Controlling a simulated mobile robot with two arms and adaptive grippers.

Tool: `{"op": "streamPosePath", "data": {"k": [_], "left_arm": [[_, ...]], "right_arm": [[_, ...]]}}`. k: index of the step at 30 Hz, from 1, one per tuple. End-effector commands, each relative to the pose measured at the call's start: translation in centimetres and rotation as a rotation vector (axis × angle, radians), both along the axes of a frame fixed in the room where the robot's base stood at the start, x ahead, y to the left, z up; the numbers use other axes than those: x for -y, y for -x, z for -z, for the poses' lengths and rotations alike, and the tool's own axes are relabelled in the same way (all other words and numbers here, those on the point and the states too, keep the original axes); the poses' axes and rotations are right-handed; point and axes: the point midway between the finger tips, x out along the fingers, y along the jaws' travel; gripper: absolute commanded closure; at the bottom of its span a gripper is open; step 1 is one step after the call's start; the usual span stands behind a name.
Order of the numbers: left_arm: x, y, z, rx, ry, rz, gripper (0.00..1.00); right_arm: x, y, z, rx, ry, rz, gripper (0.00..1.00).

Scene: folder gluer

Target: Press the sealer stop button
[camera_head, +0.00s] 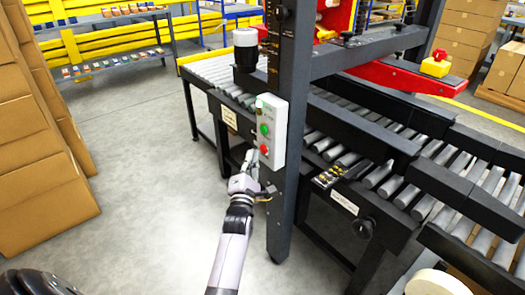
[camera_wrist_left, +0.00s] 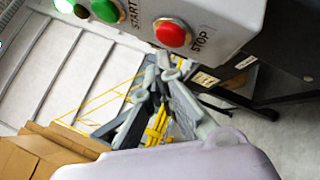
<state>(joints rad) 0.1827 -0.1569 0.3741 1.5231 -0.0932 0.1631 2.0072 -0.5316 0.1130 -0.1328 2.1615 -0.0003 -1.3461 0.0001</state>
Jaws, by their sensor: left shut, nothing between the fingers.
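A light grey control box (camera_head: 277,140) is mounted on a dark upright post of the machine. The red stop button (camera_head: 264,149) is the lowest on its face; in the left wrist view the red button (camera_wrist_left: 173,33) sits beside the word STOP. The green start button (camera_head: 264,129) is above it, also seen in the left wrist view (camera_wrist_left: 107,10). My left gripper (camera_head: 252,159) is shut and empty, just left of and slightly below the red button. In the left wrist view its fingertips (camera_wrist_left: 164,64) are close under the button; I cannot tell whether they touch. My right gripper is not in view.
The dark post (camera_head: 287,200) stands directly beside my left arm. A roller conveyor (camera_head: 345,160) runs behind it. Stacked cardboard boxes (camera_head: 40,150) stand at left. A yellow-based red button (camera_head: 436,64) is on the machine at far right. Floor at left centre (camera_head: 140,150) is clear.

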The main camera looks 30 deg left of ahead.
Motion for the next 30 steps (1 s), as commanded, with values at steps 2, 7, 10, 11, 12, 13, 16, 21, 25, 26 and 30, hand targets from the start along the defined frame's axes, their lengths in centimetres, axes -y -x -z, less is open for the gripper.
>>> {"op": "streamPosePath", "data": {"k": [2, 7, 10, 11, 12, 13, 16, 21, 25, 26, 30], "left_arm": [[0.00, 0.01, 0.01, 0.000, 0.000, 0.000, 1.00], [0.00, 0.01, 0.01, 0.000, 0.000, 0.000, 1.00], [-0.01, 0.00, 0.01, 0.000, 0.000, 0.000, 1.00], [-0.01, 0.00, 0.01, 0.000, 0.000, 0.000, 1.00], [-0.01, 0.00, 0.01, 0.000, 0.000, 0.000, 1.00], [-0.01, 0.00, 0.01, 0.000, 0.000, 0.000, 1.00], [0.01, -0.02, 0.00, 0.000, 0.000, 0.000, 1.00], [0.19, -0.47, -0.03, 0.002, 0.003, 0.000, 1.00], [0.35, -0.81, -0.05, 0.001, 0.001, 0.000, 1.00], [0.36, -0.84, -0.04, 0.001, 0.001, 0.000, 1.00], [0.36, -0.83, -0.04, 0.000, 0.000, 0.000, 1.00]], "right_arm": [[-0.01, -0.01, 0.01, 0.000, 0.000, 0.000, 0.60], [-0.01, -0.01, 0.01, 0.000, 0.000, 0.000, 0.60], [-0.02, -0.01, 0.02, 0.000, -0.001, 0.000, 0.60], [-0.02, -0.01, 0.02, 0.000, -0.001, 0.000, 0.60], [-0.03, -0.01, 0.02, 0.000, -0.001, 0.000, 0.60], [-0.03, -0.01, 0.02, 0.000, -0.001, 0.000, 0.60], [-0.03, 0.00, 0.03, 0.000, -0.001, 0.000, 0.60], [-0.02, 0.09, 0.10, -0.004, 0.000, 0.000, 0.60], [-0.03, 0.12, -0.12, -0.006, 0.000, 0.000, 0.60], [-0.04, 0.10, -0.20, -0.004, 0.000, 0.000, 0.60], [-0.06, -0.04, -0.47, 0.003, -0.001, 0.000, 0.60]]}}
